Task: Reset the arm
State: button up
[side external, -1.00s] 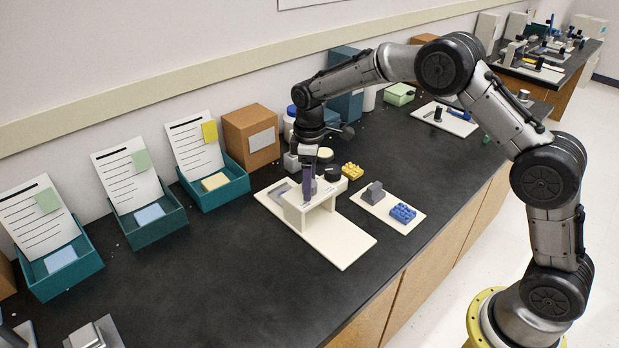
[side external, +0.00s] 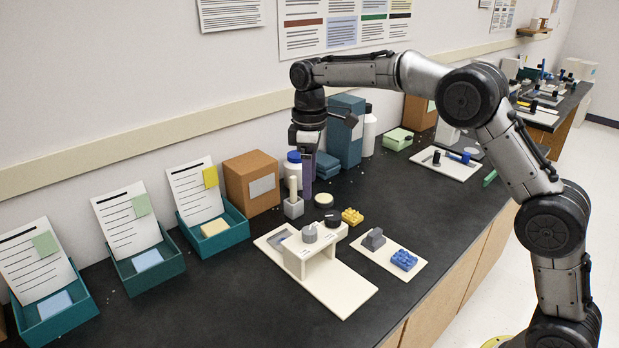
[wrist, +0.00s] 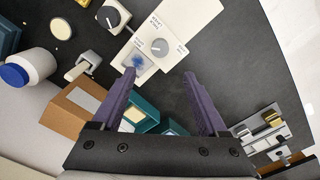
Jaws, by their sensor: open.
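My gripper (side external: 305,190) hangs pointing down in the side external view, raised above the bench behind the cream fixture (side external: 345,295). In the wrist view my gripper (wrist: 160,74) has its two purple fingers spread wide with nothing between them. The fixture carries a raised block with a grey knob (side external: 309,233), apart from the fingers. The knob also shows in the wrist view (wrist: 159,46), beyond the fingertips. A blue mark (wrist: 138,62) lies on a pale square near the left fingertip in that view.
A grey block with a pale upright handle (side external: 294,207), a white bottle with a blue lid (side external: 294,168) and a brown box (side external: 251,183) stand near my gripper. Teal trays (side external: 147,262) line the left. A board (side external: 390,258) holds a blue brick.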

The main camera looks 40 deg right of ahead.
jog(key=s+d+r+t, duration=0.2)
jog(key=s+r+t, duration=0.1)
jog(key=s+r, duration=0.85)
jog(key=s+r+m+t, duration=0.1)
jog(key=s+r+m, duration=0.2)
jog(key=s, duration=0.8)
jog(key=s+d+f+m+t, duration=0.1)
jog(key=s+f+m, duration=0.4)
jog(key=s+f, duration=0.6)
jog(key=shift+s+f+t, duration=0.3)
jog(key=shift+s+f, duration=0.05)
jog(key=shift+s, duration=0.2)
